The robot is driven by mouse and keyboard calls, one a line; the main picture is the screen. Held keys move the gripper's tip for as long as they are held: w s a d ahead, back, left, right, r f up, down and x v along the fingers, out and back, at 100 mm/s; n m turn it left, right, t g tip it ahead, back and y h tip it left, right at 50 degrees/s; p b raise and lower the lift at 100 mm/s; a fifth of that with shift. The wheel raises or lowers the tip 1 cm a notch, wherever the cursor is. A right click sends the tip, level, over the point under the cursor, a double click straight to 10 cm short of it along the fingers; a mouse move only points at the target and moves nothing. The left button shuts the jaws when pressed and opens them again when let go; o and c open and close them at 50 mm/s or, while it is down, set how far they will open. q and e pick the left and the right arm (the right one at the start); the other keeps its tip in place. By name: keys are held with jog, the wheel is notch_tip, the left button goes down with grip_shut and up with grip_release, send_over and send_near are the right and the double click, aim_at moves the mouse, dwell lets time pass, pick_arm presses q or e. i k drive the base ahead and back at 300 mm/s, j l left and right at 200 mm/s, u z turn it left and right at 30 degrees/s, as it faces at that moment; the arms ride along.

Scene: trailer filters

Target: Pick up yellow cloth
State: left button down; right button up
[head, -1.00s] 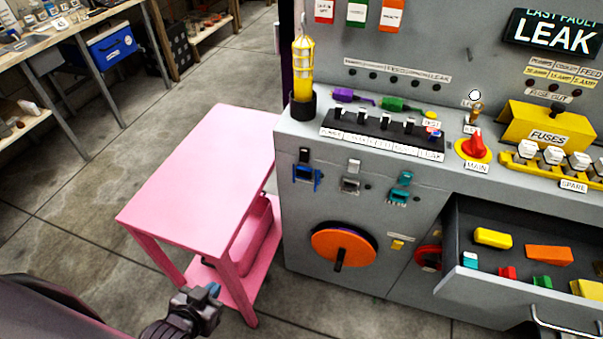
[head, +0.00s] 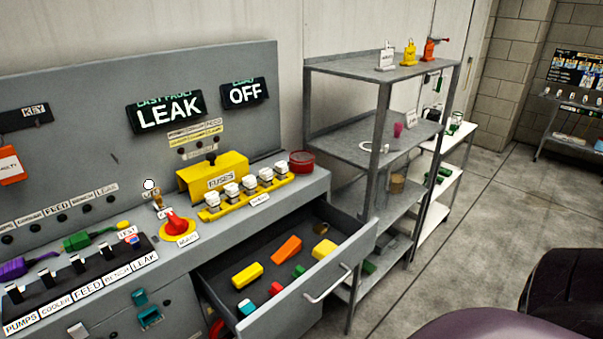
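I cannot make out a yellow cloth in the head view. None of these is clearly cloth. Neither of my grippers is in view.
The grey control bench (head: 75,88) fills the left, with a yellow fuse box (head: 190,180) and red knob (head: 176,224). The drawer juts out before the grey shelf rack (head: 345,68). A white shelf unit (head: 455,150) stands behind. Floor (head: 480,230) is open at right.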

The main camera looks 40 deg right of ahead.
aim_at(325, 247)
jog(key=z, duration=1.55)
